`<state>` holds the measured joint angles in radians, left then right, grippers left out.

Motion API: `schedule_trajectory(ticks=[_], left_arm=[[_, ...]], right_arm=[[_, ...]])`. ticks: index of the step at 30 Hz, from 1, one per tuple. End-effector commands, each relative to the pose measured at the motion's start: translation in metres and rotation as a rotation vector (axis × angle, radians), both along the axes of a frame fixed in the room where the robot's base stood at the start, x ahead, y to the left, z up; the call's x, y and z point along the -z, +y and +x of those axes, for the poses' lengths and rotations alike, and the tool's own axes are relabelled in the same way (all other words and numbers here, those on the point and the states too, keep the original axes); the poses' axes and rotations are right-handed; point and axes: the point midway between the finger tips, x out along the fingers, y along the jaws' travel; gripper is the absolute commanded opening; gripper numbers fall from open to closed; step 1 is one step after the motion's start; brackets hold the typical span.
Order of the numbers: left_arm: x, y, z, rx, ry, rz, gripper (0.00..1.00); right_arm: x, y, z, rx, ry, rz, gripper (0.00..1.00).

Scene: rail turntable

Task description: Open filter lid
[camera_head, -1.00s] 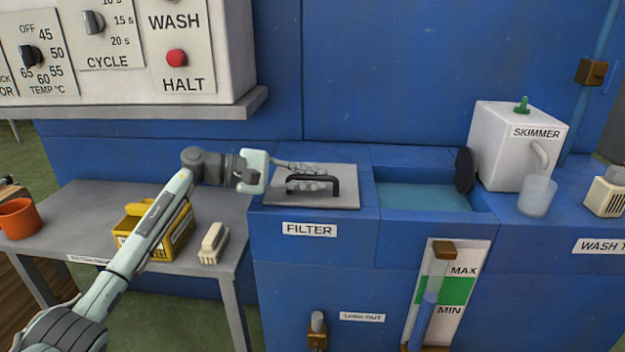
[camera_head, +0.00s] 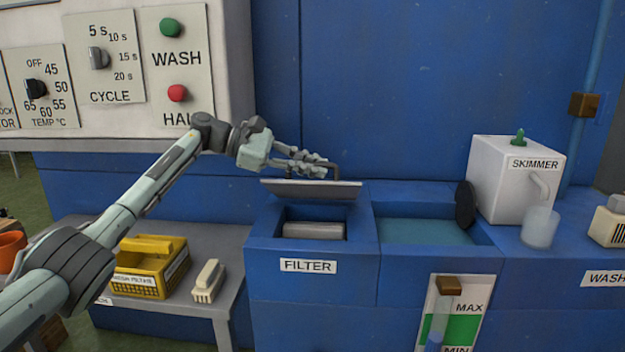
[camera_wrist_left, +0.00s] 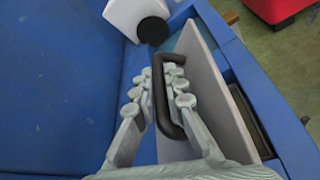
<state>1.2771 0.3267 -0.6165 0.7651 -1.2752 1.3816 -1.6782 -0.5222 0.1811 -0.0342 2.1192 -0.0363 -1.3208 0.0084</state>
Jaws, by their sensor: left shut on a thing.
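The grey filter lid (camera_head: 312,190) is tilted up above the blue filter box (camera_head: 310,252), whose label reads FILTER. The box opening shows under the lid, with a light grey block (camera_head: 314,230) inside. My left gripper (camera_head: 318,168) is shut on the lid's dark handle (camera_head: 336,170). In the left wrist view the fingers (camera_wrist_left: 158,98) lie on both sides of the handle (camera_wrist_left: 160,95), and the lid (camera_wrist_left: 205,95) stands steeply beside them. My right gripper is in neither view.
A water basin (camera_head: 420,231) with a black disc (camera_head: 465,206) and the white skimmer (camera_head: 512,172) are to the right. A translucent cup (camera_head: 540,228) stands by the skimmer. A side table at left holds a yellow basket (camera_head: 150,268) and a brush (camera_head: 208,281).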

Motion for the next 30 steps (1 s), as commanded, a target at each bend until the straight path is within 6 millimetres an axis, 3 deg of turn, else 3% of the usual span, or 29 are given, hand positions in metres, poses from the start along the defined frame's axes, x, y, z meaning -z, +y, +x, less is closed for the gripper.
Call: schedule_trajectory(ticks=[16,17,18,30], left_arm=[[-0.0039,0.001,0.0047,-0.004,-0.004,-0.001,0.0],[-0.0038,0.001,0.0048,-0.004,-0.004,-0.001,0.15],[-0.0038,0.001,0.0047,-0.004,-0.004,-0.001,0.2],[-0.0055,0.0066,0.0036,-0.003,-0.003,-0.001,0.2]], right_arm=[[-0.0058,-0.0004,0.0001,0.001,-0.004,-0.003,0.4],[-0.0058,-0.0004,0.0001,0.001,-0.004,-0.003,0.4],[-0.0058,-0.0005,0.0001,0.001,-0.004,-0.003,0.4],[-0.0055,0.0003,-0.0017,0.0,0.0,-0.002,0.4]])
